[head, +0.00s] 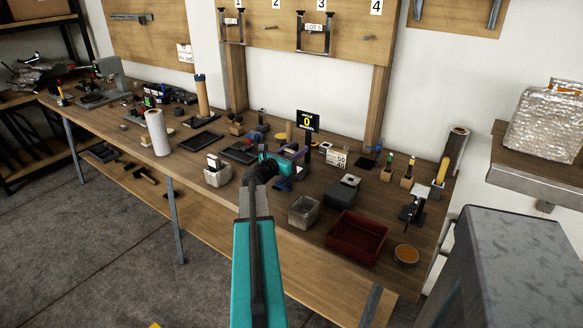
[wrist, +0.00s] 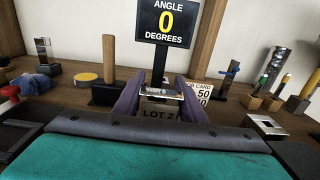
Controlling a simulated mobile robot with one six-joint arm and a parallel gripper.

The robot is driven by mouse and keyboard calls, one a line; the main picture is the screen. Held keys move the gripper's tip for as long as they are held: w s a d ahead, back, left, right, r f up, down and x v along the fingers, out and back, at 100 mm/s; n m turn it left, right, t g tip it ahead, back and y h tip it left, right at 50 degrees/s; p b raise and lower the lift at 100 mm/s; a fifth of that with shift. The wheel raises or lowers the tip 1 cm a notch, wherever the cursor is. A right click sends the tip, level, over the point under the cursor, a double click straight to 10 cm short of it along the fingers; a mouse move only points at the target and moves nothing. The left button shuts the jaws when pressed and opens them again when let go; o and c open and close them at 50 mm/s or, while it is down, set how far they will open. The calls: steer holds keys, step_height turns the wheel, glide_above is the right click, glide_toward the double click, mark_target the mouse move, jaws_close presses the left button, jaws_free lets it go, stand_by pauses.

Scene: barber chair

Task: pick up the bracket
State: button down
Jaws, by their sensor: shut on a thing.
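The bracket (wrist: 161,94) is a bright metal piece with a tag below it reading "LOT 2" (wrist: 158,114). In the wrist view it sits between the two purple fingers of my gripper (wrist: 158,97), which are shut on it. In the head view my gripper (head: 293,153) is over the right half of the workbench, in front of the angle display. The bracket is too small and covered to make out there. Its lower part is hidden by my gripper body in the wrist view.
The angle display (head: 308,122) reads 0 and stands just behind my gripper. A red tray (head: 356,239), a grey bin (head: 303,211) and a dark box (head: 342,194) stand on the workbench (head: 290,238) nearby. Similar brackets (head: 314,31) hang on the numbered board above.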

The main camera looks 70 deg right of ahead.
steer(key=shift+r, duration=0.2)
step_height(320, 180, up, 18)
steer(key=shift+f, duration=0.15)
stand_by(0.7)
stand_by(0.8)
steer(key=shift+s+f, duration=0.1)
